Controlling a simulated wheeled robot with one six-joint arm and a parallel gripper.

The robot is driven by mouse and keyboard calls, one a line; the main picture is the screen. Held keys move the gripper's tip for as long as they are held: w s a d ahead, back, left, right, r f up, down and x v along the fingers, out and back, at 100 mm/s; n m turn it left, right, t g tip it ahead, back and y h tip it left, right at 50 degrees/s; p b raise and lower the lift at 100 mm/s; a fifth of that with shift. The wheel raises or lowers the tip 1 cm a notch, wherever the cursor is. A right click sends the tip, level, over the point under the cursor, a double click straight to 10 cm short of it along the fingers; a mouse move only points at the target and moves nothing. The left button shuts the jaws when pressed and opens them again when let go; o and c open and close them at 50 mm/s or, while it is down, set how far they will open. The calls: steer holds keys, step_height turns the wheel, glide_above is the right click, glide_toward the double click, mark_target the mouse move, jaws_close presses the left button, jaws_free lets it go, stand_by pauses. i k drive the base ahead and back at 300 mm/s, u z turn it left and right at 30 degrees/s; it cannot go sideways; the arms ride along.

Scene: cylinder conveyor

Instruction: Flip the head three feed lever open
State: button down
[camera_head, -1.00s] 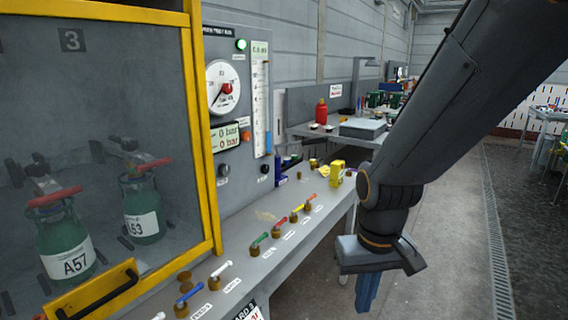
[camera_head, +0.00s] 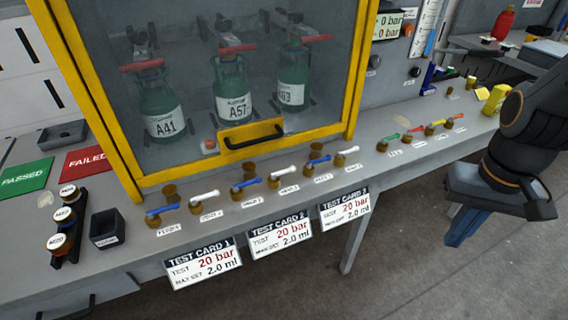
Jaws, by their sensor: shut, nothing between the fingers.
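A row of blue and white levers on brass valves runs along the bench front below the yellow-framed cabinet. The rightmost blue lever (camera_head: 319,160), above test card 3, appears to be the head three feed lever. Its small label is too blurred to read surely. It lies slanted, pointing up to the right, like its neighbours. The white lever (camera_head: 347,151) is just right of it. My gripper (camera_head: 462,228) is at the right, in front of the bench, pointing down, shut and empty. It is well apart from the levers.
Green, red and yellow levers (camera_head: 413,130) stand farther right on the bench, between the blue lever and my arm. The cabinet's black handle (camera_head: 252,136) juts out above the row. Test cards (camera_head: 345,206) hang from the front edge. The floor before the bench is clear.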

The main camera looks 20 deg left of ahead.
mark_target(328, 157)
steer(key=u, duration=1.3)
steer(key=i, duration=0.1)
steer(key=z, duration=0.35)
